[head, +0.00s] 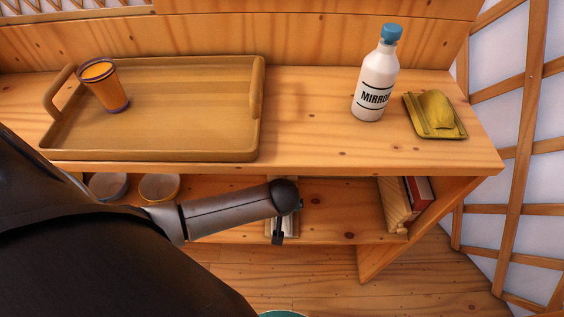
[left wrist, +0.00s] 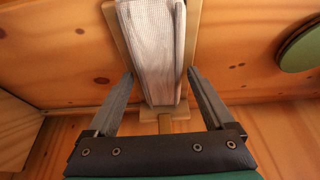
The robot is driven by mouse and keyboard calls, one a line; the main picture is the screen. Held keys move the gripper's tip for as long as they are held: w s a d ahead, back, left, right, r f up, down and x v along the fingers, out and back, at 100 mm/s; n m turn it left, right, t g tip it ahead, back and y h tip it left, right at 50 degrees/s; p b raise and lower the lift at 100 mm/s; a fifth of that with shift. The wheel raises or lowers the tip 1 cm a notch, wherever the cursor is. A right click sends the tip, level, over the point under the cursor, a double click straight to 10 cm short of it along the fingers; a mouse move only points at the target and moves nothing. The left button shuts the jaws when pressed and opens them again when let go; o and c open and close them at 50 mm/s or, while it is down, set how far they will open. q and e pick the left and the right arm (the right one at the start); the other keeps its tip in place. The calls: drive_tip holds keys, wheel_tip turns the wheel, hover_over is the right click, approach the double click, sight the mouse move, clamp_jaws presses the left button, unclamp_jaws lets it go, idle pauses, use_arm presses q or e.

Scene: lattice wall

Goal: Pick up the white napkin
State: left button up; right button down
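The white napkin (left wrist: 151,45) is a folded, finely checked cloth in a light wooden holder (left wrist: 187,112) on the lower shelf. In the left wrist view it runs from the top edge to the middle. My left gripper (left wrist: 160,75) is open, with one finger on each side of the napkin's near end and visible gaps between. In the head view my left arm reaches over the lower shelf, and its dark wrist hides most of the napkin and the gripper (head: 279,238). My right gripper is in neither view.
Above is the counter top (head: 310,140), with a wooden tray (head: 190,110), an orange cup (head: 104,86), a white bottle (head: 376,85) and a yellow dish (head: 434,128). Two round items (head: 158,187) and books (head: 417,192) sit on the lower shelf. A lattice wall (head: 520,120) stands right.

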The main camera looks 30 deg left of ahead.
use_arm(q)
drive_tip(key=c, duration=1)
drive_tip(key=shift+c, duration=0.2)
